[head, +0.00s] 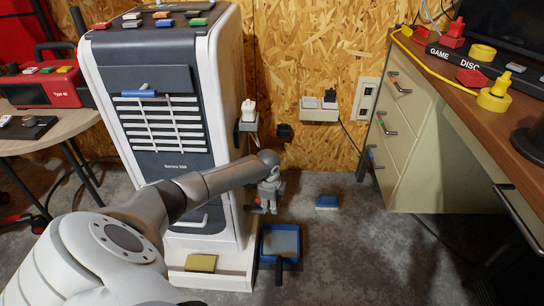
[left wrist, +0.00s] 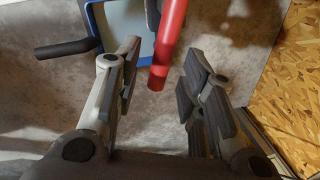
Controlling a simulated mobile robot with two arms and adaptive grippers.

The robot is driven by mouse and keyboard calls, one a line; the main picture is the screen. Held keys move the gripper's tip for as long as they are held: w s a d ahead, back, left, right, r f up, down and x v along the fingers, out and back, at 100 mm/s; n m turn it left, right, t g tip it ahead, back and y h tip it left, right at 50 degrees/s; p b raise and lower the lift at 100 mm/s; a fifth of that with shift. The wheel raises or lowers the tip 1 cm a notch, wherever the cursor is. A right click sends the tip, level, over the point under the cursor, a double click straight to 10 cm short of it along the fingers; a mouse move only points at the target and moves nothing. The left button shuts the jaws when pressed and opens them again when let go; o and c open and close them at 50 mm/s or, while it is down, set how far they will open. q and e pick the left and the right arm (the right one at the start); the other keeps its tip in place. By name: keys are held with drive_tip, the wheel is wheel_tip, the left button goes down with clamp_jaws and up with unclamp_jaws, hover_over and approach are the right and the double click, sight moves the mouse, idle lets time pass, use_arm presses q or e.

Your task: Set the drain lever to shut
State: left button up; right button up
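In the left wrist view a red bar (left wrist: 168,45), which looks like the drain lever, hangs down between my fingers with its free end toward me. Its mount is out of that frame. My left gripper (left wrist: 165,80) is open, with one finger on each side of the bar and gaps showing on both sides. In the head view my left gripper (head: 268,200) is low beside the right side of the white and grey machine (head: 225,100). There the lever is mostly hidden by the gripper, and its setting cannot be told. My right gripper is not in view.
A blue tray with a dark handle (head: 281,240) lies on the floor below the gripper. A blue block (head: 326,202) lies to its right. A yellow sponge-like block (head: 201,263) sits on the machine's base ledge. A drawer desk (head: 405,150) stands at right.

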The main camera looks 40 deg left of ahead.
use_arm(q)
wheel_tip(320, 180, up, 12)
drive_tip(key=s+d, duration=0.1)
drive_tip(key=s, duration=0.1)
drive_tip(key=shift+f, duration=0.2)
drive_tip(key=shift+c, duration=0.4)
